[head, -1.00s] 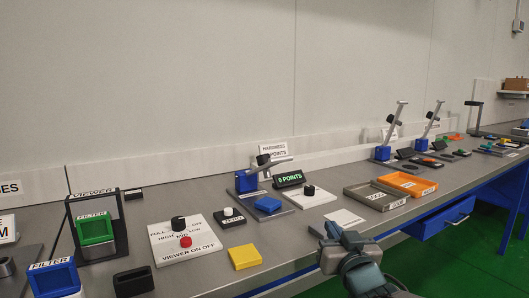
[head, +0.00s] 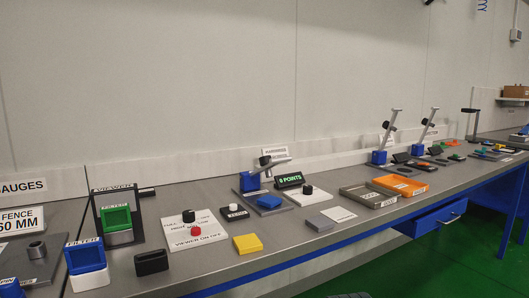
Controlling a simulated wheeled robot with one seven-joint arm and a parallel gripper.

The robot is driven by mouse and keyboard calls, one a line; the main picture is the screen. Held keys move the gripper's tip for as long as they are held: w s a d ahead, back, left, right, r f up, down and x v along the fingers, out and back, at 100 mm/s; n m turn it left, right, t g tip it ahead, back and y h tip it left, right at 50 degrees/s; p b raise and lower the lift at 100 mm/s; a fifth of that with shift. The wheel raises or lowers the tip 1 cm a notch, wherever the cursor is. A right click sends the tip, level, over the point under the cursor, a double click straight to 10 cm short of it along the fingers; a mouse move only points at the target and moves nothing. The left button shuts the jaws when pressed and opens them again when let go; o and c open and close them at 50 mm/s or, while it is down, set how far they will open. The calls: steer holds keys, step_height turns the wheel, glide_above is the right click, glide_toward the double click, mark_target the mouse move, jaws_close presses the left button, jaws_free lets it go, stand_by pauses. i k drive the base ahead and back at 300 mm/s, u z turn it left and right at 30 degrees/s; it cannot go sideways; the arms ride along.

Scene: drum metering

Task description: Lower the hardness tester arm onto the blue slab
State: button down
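The hardness tester, with a blue block (head: 250,182) and a grey arm (head: 275,162), stands under the HARDNESS POINTS sign (head: 275,154). Its arm slopes gently up to the right, with dark parts below it. The blue slab (head: 269,202) lies flat on the tester's base in front of the block. The arm is above the slab, apparently clear of it. The display (head: 289,180) beside it appears to read 0 POINTS. My gripper is not in view; only a dark bit of what seems to be my arm shows at the bottom edge.
A white plate with a black knob (head: 308,190) and a dark ZERO box (head: 234,212) flank the slab. A grey slab (head: 314,223), white card (head: 341,215) and yellow slab (head: 248,244) lie in front. Two testers with raised arms (head: 391,128) stand farther right.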

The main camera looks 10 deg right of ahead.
mark_target(267, 162)
steer(key=k, duration=0.35)
steer(key=z, duration=0.55)
steer(key=i, duration=0.8)
steer(key=u, duration=1.25)
